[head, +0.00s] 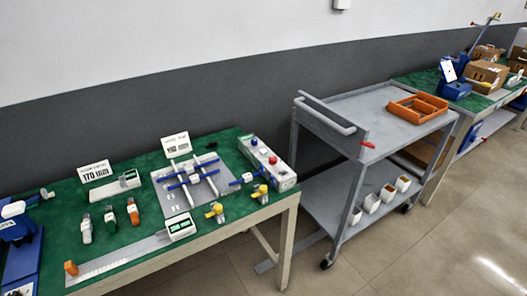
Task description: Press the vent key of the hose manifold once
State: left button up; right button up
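A grey plate (168,190) on the green table carries two pale upright bars crossed by blue bars, which looks like the hose manifold. To its right is a long light grey box (284,183) with a blue knob (254,140), a red knob (272,160) and a small green window. I cannot tell which part is the vent key; any key lettering is too small to read. Neither of my grippers is in view.
The green table (140,225) also holds a display scale (180,227), yellow valves (216,211), several clamp-like tools (109,217) and a blue stand (20,225). A grey cart (370,115) with an orange tray (417,107) stands right. Tiled floor lies in front.

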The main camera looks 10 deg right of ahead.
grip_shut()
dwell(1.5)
